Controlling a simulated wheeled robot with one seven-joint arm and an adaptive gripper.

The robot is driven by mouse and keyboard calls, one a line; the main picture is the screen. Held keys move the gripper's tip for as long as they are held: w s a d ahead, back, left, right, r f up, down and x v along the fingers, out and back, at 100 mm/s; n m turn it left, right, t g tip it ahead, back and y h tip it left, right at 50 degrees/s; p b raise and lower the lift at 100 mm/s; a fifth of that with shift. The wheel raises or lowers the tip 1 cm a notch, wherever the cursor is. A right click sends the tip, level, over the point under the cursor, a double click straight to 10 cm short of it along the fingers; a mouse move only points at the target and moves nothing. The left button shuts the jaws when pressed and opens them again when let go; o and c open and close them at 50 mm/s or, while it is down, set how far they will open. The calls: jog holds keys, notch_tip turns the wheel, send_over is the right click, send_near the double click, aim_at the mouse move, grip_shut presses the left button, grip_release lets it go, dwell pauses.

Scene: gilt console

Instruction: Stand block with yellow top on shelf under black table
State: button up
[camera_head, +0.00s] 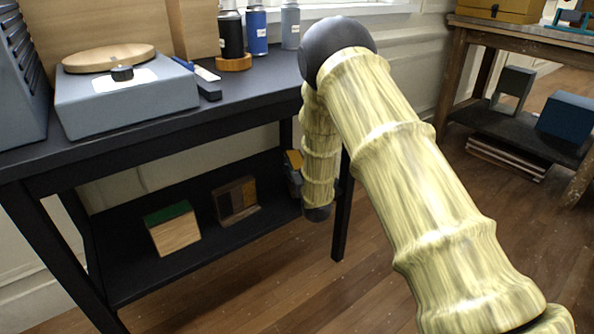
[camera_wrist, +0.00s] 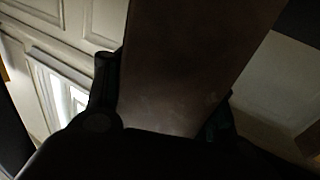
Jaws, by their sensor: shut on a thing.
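My gripper (camera_head: 295,180) is at the right end of the black table (camera_head: 262,97), near the height of its lower shelf (camera_head: 130,268), mostly hidden behind my own arm. In the wrist view, the block (camera_wrist: 195,65) is a wide brownish face held between the two dark fingers of my gripper (camera_wrist: 163,110). The block's lower part is hidden in the head view. I cannot tell whether it touches the shelf.
On the shelf stand a wooden block with a green top (camera_head: 174,230) and a brown panelled block (camera_head: 236,200). The shelf is bare around them. A black table leg (camera_head: 342,215) is close to my arm. Bottles and a grey scale-like device (camera_head: 125,100) stand on the tabletop.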

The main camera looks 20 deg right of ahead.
jog(key=shift+f, duration=0.2)
jog(key=o, duration=1.5)
jog(key=shift+r, duration=0.1)
